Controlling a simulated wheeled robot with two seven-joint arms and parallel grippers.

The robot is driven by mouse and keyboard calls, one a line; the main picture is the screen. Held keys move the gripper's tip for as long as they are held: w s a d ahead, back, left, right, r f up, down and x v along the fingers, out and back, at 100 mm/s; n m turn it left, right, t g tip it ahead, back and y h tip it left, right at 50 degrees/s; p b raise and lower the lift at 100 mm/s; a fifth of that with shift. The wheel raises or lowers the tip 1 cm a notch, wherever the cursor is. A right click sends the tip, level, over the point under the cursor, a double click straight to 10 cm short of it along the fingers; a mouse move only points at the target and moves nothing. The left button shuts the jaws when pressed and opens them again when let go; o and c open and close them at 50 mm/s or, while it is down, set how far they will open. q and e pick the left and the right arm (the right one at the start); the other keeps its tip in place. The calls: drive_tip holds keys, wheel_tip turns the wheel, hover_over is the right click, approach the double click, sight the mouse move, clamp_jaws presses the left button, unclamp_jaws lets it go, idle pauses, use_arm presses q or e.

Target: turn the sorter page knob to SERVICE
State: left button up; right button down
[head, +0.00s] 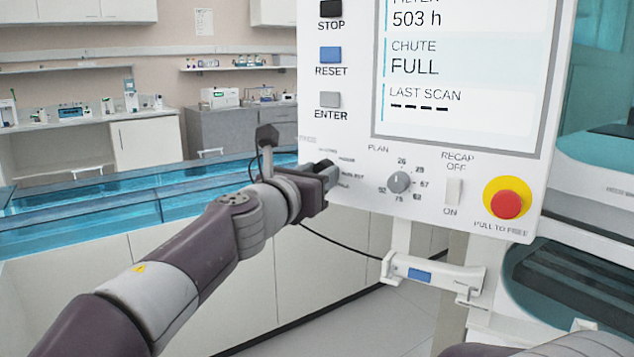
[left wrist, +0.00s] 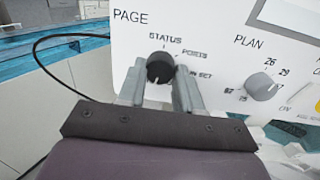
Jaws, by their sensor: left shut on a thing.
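The control panel (head: 350,150) fills the upper right of the head view. My left gripper (head: 326,178) is at its lower left corner and hides the page knob there. In the left wrist view the dark round page knob (left wrist: 160,68) sits under the word PAGE, between the two grey fingers of my left gripper (left wrist: 160,86), which is shut on it. Labels STATUS and POSTS show above and right of the knob; a lower one is partly covered. I cannot read SERVICE or tell where the pointer aims. My right gripper is not in view.
The grey PLAN knob (head: 399,182) is right of the gripper, then a white RECAP switch (head: 453,192) and a red stop button (head: 507,204) on yellow.

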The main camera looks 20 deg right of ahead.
use_arm(q)
drive_tip(key=shift+f+m, duration=0.1)
drive_tip(key=shift+m, duration=0.5)
drive_tip(key=shift+m+b, duration=0.3)
drive_tip(key=o, duration=1)
drive_tip(key=shift+o, duration=0.2)
drive_tip(key=b+v, duration=0.2)
drive_tip(key=v, duration=1)
drive_tip(key=shift+s+a+b, duration=0.2)
drive_tip(key=shift+s+b, duration=0.05)
drive_tip(key=shift+b, duration=0.15)
